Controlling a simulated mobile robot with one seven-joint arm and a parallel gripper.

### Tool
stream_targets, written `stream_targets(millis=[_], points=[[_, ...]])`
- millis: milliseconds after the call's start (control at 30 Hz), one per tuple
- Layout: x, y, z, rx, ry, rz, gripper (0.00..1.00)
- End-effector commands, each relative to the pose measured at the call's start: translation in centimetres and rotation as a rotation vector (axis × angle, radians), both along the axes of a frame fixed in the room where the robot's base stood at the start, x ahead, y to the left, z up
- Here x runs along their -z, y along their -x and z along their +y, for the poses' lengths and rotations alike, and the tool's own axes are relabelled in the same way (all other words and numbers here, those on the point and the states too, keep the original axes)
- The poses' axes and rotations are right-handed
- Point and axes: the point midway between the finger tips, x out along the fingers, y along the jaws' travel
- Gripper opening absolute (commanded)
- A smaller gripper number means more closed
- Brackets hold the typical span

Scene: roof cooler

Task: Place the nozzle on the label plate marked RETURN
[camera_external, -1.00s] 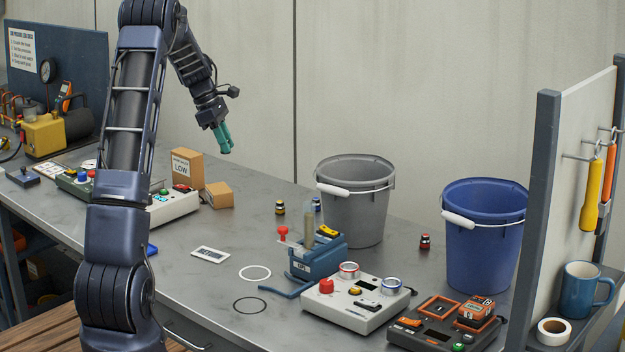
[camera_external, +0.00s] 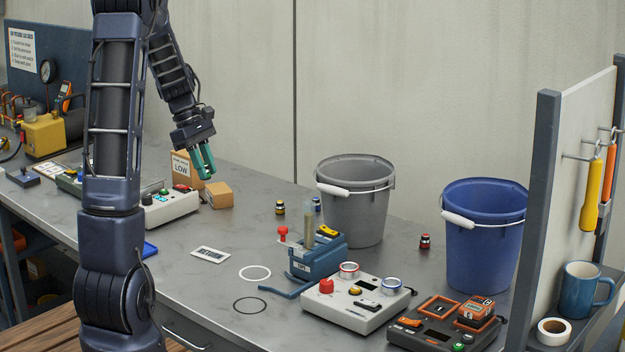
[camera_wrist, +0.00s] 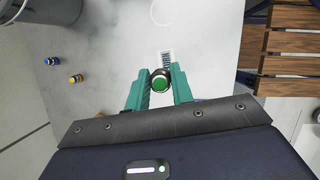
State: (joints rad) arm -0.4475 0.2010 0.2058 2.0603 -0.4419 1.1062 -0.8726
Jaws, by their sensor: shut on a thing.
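My gripper (camera_external: 206,172) is shut on a dark nozzle with a green end (camera_wrist: 160,81), held between the teal fingers in the wrist view. In the external view the nozzle is too hidden to make out. The gripper is in the air above the bench, in front of a cardboard box. A white label plate (camera_external: 210,255) with dark lettering lies flat on the bench below and in front of it. Its lettering is too small to read surely. In the wrist view the plate (camera_wrist: 166,58) shows just beyond the nozzle, partly covered by it.
Small yellow-banded (camera_external: 280,208), blue-banded (camera_external: 316,205) and red-banded (camera_external: 425,241) pieces stand near a grey bucket (camera_external: 355,205). A white ring (camera_external: 255,273) and a blue device (camera_external: 318,258) lie right of the plate. A control box (camera_external: 170,207) and cardboard boxes (camera_external: 219,194) stand behind it.

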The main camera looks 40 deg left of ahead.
Motion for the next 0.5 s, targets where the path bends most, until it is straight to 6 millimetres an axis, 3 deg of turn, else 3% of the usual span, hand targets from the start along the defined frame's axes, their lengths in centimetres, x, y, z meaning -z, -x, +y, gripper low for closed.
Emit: stream_targets(millis=[500], points=[[10.4, 0.2, -0.1, 0.000, 0.003, 0.005, 0.00]])
